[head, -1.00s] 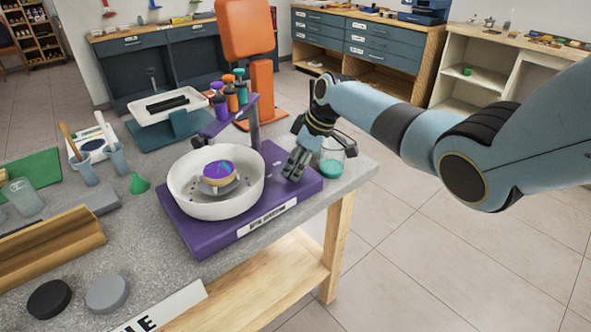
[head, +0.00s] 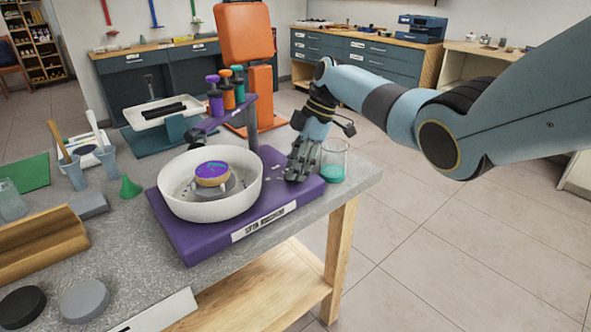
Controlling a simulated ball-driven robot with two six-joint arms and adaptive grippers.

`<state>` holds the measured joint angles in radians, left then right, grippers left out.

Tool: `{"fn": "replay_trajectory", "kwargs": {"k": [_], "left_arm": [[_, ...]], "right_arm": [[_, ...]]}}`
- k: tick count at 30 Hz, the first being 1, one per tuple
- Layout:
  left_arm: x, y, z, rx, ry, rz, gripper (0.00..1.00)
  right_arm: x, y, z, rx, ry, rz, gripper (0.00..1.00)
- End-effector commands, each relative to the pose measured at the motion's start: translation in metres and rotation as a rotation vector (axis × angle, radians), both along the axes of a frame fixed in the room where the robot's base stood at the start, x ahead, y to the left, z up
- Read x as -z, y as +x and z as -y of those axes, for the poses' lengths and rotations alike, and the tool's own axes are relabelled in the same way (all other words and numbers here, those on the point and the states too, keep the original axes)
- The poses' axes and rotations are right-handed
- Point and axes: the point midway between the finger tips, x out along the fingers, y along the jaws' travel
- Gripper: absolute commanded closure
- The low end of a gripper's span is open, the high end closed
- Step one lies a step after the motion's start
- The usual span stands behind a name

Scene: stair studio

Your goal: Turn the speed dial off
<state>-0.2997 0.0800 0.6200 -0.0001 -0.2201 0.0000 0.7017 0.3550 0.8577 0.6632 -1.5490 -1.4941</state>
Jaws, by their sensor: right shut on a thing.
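A purple spin machine (head: 196,251) sits at the bench's front right corner, with a white round bowl (head: 212,208) on it. My right gripper (head: 298,178) points down at the right end of the machine's top. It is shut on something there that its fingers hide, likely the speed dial. I cannot make out the dial or its setting. My left gripper is not in view.
A glass jar with teal contents (head: 333,167) stands close right of my right gripper. Purple, orange and teal bottles (head: 227,92) sit in a holder behind the bowl. Cups, a green funnel (head: 130,187) and dark discs lie left.

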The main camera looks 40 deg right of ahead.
Motion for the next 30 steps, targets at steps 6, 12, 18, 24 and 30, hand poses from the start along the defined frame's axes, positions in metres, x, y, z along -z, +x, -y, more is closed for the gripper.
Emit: {"fn": "replay_trajectory", "kwargs": {"k": [6, 12, 18, 24, 30], "left_arm": [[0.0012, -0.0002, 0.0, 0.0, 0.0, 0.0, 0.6], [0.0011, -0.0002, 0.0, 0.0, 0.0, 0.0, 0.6], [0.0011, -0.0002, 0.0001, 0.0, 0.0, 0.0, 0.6], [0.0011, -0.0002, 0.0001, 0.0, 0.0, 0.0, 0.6], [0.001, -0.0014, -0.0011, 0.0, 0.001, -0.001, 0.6]], "right_arm": [[0.0004, -0.0001, 0.0001, -0.011, -0.001, 0.0, 1.0], [0.0003, -0.0001, 0.0001, -0.011, -0.001, 0.0, 1.0], [0.0003, -0.0001, 0.0001, -0.01, -0.001, -0.001, 0.49], [0.0003, -0.0001, 0.0001, -0.01, -0.001, -0.001, 0.46], [-0.0085, -0.0003, 0.0039, -0.01, -0.001, 0.003, 0.46]]}}
